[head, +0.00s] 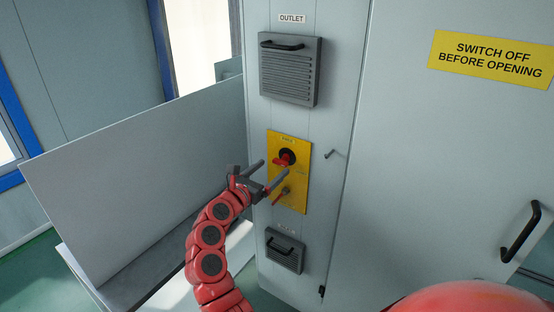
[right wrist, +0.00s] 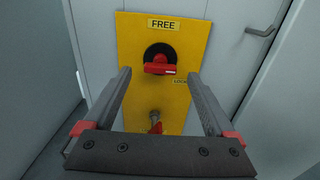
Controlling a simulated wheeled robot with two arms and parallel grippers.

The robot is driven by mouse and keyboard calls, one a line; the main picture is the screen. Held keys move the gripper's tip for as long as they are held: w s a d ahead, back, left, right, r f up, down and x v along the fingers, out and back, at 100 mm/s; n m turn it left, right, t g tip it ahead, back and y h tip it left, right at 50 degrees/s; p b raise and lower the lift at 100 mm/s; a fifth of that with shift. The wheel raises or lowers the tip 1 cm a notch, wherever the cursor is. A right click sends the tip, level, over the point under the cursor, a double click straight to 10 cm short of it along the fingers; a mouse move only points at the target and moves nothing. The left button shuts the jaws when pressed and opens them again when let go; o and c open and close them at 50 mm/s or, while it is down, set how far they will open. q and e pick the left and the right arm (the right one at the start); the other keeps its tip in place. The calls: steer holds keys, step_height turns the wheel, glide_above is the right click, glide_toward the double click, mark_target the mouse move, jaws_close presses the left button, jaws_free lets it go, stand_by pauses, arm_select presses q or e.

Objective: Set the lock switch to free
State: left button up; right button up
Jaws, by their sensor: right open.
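The lock switch (head: 286,158) is a red handle on a round black base, on a yellow plate (head: 302,187). In the right wrist view the switch (right wrist: 160,69) lies about level, its white-marked end to the right. A FREE label (right wrist: 167,25) is above it; a small label (right wrist: 180,82) at lower right is too small to read surely. My right gripper (head: 275,167) is open and empty in front of the plate. In the wrist view its fingers (right wrist: 160,75) are on either side of the handle, apart from it. My left gripper is out of view.
A smaller red-and-grey part (right wrist: 155,122) is below the switch on the plate. A vent with handle (head: 288,72) is above and another vent (head: 284,252) below. A small door lever (head: 330,153) sticks out right of the plate. A grey panel (head: 140,165) stands at left.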

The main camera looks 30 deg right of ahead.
mark_target(279, 163)
steer(key=shift+p+x, duration=0.3)
steer(key=shift+x, duration=1.7)
steer(key=shift+s, duration=0.1)
steer(key=c, duration=1.4)
